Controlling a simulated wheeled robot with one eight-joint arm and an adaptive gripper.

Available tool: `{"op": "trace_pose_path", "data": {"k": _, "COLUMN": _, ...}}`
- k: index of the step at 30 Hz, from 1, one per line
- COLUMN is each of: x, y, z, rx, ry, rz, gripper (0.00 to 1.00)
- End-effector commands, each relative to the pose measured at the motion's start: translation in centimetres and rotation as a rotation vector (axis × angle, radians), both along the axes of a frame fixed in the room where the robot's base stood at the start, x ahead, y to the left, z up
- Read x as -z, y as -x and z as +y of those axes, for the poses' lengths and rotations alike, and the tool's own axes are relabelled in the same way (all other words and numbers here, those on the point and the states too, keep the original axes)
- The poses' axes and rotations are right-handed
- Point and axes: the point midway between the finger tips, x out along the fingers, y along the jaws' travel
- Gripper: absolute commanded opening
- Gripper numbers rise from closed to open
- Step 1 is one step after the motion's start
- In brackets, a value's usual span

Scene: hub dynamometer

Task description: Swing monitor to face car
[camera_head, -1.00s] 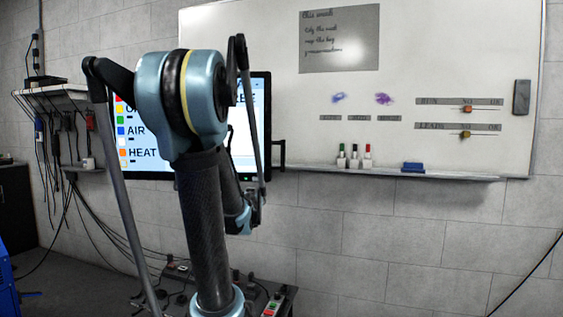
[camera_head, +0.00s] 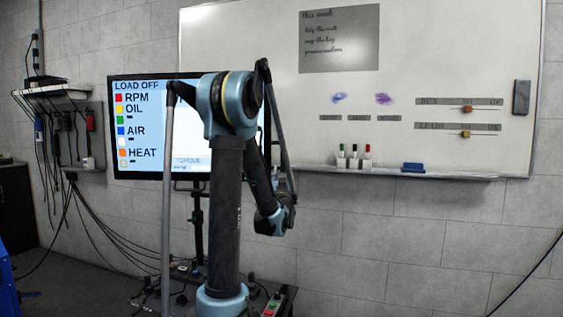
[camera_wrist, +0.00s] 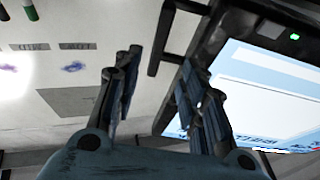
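The monitor (camera_head: 145,143) stands in front of the whiteboard in the head view, its lit screen facing my body camera. My arm covers its right part. In the wrist view the monitor (camera_wrist: 265,95) fills the right side at a slant. A black U-shaped handle (camera_wrist: 161,40) sticks out from its side edge. My gripper (camera_wrist: 158,62) is open, with its two fingers apart and nothing between them that I can see held. The handle bar shows just beyond and between the fingertips; I cannot tell the remaining distance. No car is in view.
The whiteboard (camera_head: 420,110) hangs on the wall, with markers (camera_head: 354,160) and a blue eraser (camera_head: 413,168) on its ledge. A shelf with hanging cables (camera_head: 62,93) is at left. A control box (camera_head: 273,305) sits below my arm.

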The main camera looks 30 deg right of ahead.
Motion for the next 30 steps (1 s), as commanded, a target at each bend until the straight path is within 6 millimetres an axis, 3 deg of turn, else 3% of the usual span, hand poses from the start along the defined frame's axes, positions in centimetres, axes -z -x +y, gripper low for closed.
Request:
{"op": "trace_pose_path", "data": {"k": 18, "x": -4.2, "y": -8.6, "z": -5.3, "rx": -0.001, "ry": 0.0, "rz": 0.001, "gripper": 0.38}}
{"op": "trace_pose_path", "data": {"k": 30, "x": -5.5, "y": -11.3, "z": -7.0, "rx": -0.001, "ry": 0.0, "rz": 0.001, "gripper": 0.38}}
